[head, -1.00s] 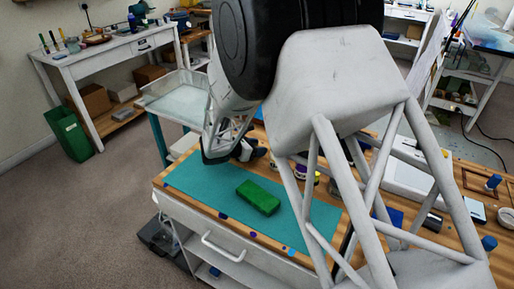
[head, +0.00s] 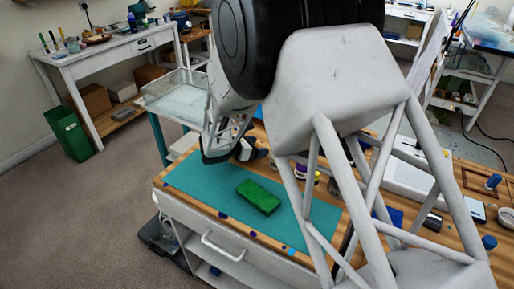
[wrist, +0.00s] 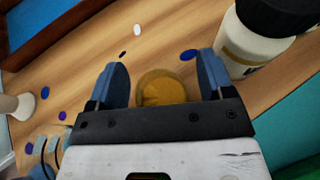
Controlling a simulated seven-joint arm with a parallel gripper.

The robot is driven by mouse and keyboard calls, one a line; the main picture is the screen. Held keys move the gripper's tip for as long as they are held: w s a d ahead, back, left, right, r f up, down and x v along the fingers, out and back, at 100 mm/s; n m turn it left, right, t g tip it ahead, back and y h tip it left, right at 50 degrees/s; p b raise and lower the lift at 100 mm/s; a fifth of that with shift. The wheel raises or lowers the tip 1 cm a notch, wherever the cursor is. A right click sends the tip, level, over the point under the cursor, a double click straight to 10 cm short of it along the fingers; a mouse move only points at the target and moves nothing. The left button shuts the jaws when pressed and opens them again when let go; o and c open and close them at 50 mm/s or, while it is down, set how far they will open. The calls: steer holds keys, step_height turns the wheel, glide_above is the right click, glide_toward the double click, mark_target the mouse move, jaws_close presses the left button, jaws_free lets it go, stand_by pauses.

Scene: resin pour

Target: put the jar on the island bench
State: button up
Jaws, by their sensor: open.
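A round amber thing (wrist: 161,88), possibly the jar seen from above, is between my fingers in the wrist view, with its near side hidden by the gripper body. My gripper (wrist: 163,82) is open, with one blue finger on each side of it. I see a small gap on each side. In the head view my gripper (head: 254,152) is low over the wooden bench (head: 282,248), by the far edge of its teal mat (head: 200,185). I cannot tell whether this is the island bench. The amber thing is not clear there.
A white bottle with a black cap (wrist: 252,45) stands close to the right finger. A green block (head: 258,197) lies on the mat. A white side table (head: 100,52) stands at the back left, and a tray cart (head: 180,100) is behind the bench. Bare mat surrounds the block.

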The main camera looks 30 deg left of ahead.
steer(key=v, duration=1.2)
steer(key=shift+f, duration=0.15)
stand_by(0.7)
steer(key=w+d+r+m+g+h, duration=0.15)
steer(key=d+r+m, duration=0.3)
steer(key=d, duration=0.65)
steer(key=w+d+r+m+g, duration=0.3)
steer(key=d+r, duration=0.2)
steer(key=d, duration=0.5)
steer(key=s+d+r+m+g, duration=0.1)
steer(key=d+r+m+g, duration=0.15)
steer(key=d, duration=0.65)
steer(key=s+d+r+m+g, duration=0.15)
steer(key=d+r+m, duration=0.25)
steer(key=d, duration=0.6)
steer(key=s+d+r+m+g+y, duration=0.1)
steer(key=s+d+r+m+y, duration=0.1)
steer(key=s+d+m, duration=0.45)
steer(key=s+d+r+m+g+y, duration=0.15)
steer(key=s+d, duration=0.25)
steer(key=d, duration=0.5)
steer(key=s+d+m+t+y, duration=0.1)
steer(key=s+d+m+y, duration=0.1)
steer(key=s+d+m, duration=0.2)
steer(key=s+d+m+y, duration=0.2)
steer(key=s+d+m, duration=0.2)
steer(key=s, duration=0.5)
steer(key=shift+s+d+m+t, duration=0.15)
steer(key=shift+s+m+t, duration=0.15)
steer(key=shift+s+t, duration=0.1)
